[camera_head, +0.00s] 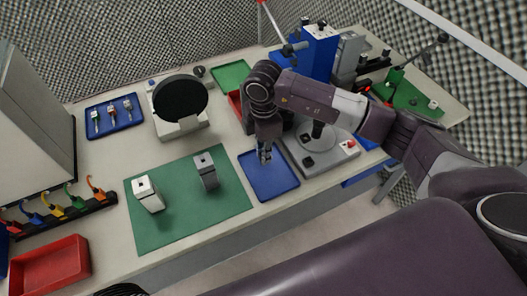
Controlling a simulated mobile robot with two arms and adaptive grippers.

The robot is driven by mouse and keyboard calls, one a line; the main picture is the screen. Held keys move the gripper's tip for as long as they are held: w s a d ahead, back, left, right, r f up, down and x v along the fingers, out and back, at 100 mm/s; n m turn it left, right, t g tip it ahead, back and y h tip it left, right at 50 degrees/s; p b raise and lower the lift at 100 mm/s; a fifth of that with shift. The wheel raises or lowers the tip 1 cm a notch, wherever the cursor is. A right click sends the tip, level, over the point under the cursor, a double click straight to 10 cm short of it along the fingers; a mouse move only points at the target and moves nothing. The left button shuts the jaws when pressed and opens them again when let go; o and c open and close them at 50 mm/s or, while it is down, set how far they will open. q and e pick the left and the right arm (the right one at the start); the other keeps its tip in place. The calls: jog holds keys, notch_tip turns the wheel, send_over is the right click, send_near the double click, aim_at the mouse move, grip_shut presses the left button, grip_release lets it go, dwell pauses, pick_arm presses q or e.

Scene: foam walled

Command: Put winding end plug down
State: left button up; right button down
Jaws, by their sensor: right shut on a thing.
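My right gripper (265,156) points down over the blue tray (278,187) at the front of the bench. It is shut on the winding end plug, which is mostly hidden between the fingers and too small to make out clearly. The fingertips appear over the far part of the tray; I cannot tell whether the plug touches it. The visible floor of the tray is bare. My left gripper is not in view.
A green mat (180,222) left of the tray holds two grey-white blocks (148,194) (206,171). A grey device (318,158) stands close on the right. A red tray (52,266) and another blue tray (115,119) with small parts lie left.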

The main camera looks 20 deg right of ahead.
jog(key=shift+f, duration=0.2)
jog(key=c, duration=1.9)
grip_release()
jog(key=shift+r, duration=0.1)
jog(key=shift+r, duration=0.15)
notch_tip(320, 180, up, 11)
jog(key=b, duration=0.3)
jog(key=shift+r, duration=0.55)
jog(key=shift+f, duration=0.1)
